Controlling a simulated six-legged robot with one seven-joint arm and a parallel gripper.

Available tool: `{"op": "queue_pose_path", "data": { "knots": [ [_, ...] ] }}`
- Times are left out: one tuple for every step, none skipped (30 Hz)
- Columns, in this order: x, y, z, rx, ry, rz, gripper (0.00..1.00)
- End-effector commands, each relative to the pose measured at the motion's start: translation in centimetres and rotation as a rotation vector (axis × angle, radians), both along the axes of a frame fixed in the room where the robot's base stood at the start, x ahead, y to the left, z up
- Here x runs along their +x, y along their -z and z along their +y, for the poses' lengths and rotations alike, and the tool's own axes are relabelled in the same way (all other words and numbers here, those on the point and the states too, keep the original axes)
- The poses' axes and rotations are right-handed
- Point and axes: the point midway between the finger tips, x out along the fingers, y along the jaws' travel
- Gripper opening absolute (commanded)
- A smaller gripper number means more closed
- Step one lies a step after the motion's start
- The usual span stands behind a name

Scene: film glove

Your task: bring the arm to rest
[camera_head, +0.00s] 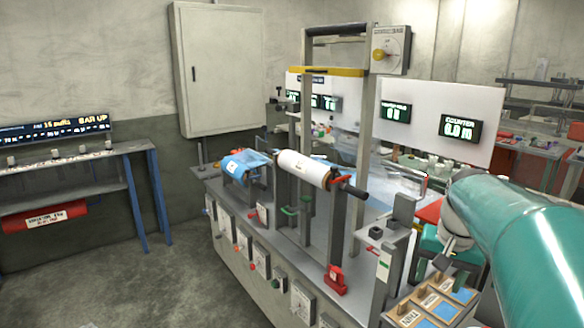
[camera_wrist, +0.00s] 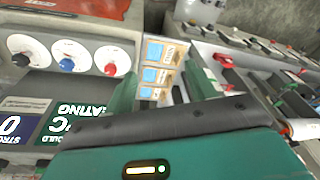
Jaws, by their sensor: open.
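My teal arm (camera_head: 535,240) reaches in from the right edge of the head view and bends down at a grey joint, over the right end of the machine bench. My gripper (camera_wrist: 163,85) shows in the wrist view as two teal fingers standing apart, with nothing held between them. A wooden tray with blue squares (camera_wrist: 152,75) shows beyond the gap between the fingers. In the head view the fingertips are hard to make out against the bench.
The machine bench (camera_head: 245,235) carries a white film roll (camera_head: 305,168), a blue film roll (camera_head: 245,163) and a tall grey frame (camera_head: 355,110). A wooden tray (camera_head: 432,305) lies below my arm. White dials (camera_wrist: 68,56) show in the wrist view. The floor (camera_head: 130,280) at left is clear.

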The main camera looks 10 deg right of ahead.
Motion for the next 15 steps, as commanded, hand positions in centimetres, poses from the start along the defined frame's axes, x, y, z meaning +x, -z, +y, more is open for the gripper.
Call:
{"op": "queue_pose_path", "data": {
  "knots": [
    [-0.4, -0.4, 2.9, -0.015, -0.063, -0.026, 0.55],
    [-0.6, -0.5, 4.4, -0.022, -0.098, -0.039, 0.55],
    [-1.0, -0.6, 6.4, -0.034, -0.144, -0.058, 0.55],
    [-1.3, -0.6, 7.8, -0.041, -0.178, -0.070, 0.55],
    [-1.7, -0.6, 9.2, -0.050, -0.211, -0.084, 0.55],
    [-2.3, -0.5, 10.9, -0.061, -0.255, -0.102, 0.55],
    [-2.8, -0.4, 12.3, -0.069, -0.290, -0.117, 0.55],
    [-3.3, -0.3, 13.6, -0.078, -0.325, -0.131, 0.55],
    [-4.0, -0.1, 15.2, -0.089, -0.370, -0.149, 0.55],
    [-4.6, 0.2, 16.3, -0.097, -0.403, -0.163, 0.55],
    [-5.2, 0.4, 17.4, -0.105, -0.435, -0.177, 0.55],
    [-6.1, 0.8, 18.9, -0.117, -0.480, -0.196, 0.55],
    [-6.7, 1.1, 19.8, -0.126, -0.511, -0.209, 0.55],
    [-7.3, 1.4, 20.7, -0.134, -0.541, -0.223, 0.55],
    [-8.1, 1.9, 21.7, -0.143, -0.577, -0.239, 0.55]
  ]
}}
